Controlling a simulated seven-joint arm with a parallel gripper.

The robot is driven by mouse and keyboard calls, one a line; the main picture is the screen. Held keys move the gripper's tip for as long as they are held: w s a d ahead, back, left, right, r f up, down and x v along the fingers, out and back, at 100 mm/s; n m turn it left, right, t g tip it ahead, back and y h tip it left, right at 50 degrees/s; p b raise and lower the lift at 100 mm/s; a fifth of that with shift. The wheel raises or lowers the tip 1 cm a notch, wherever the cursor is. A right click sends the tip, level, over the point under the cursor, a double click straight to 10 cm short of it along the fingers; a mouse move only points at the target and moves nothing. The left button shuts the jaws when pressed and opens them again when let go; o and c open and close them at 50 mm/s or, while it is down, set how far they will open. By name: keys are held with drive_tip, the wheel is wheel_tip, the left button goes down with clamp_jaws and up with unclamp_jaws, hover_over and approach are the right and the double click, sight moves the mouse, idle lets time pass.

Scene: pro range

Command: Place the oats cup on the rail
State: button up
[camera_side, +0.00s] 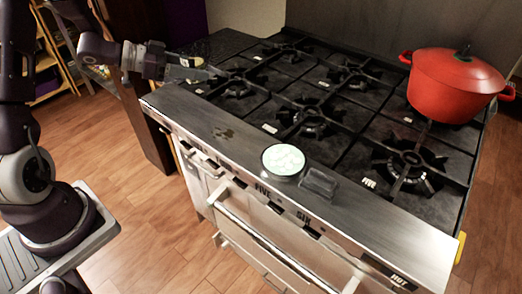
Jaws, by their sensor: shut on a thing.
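My gripper (205,72) is at the left end of the stove, above the far left part of the front rail (225,130). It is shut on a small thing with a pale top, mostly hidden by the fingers. I cannot tell for sure whether this is the oats cup. The rail is a flat steel ledge along the stove's front.
A dark, low rectangular object (319,182) sits on the rail just right of the round container. A large red pot (455,85) stands at the back right of the black stove grates (340,135). The rail's left part and right end are clear.

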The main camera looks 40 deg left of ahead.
hover_over(182, 105)
wheel_tip(182, 105, down, 10)
drive_tip(key=shift+f, duration=0.15)
drive_tip(key=shift+f, duration=0.1)
drive_tip(key=o, duration=1.5)
drive_tip(key=shift+c, duration=0.2)
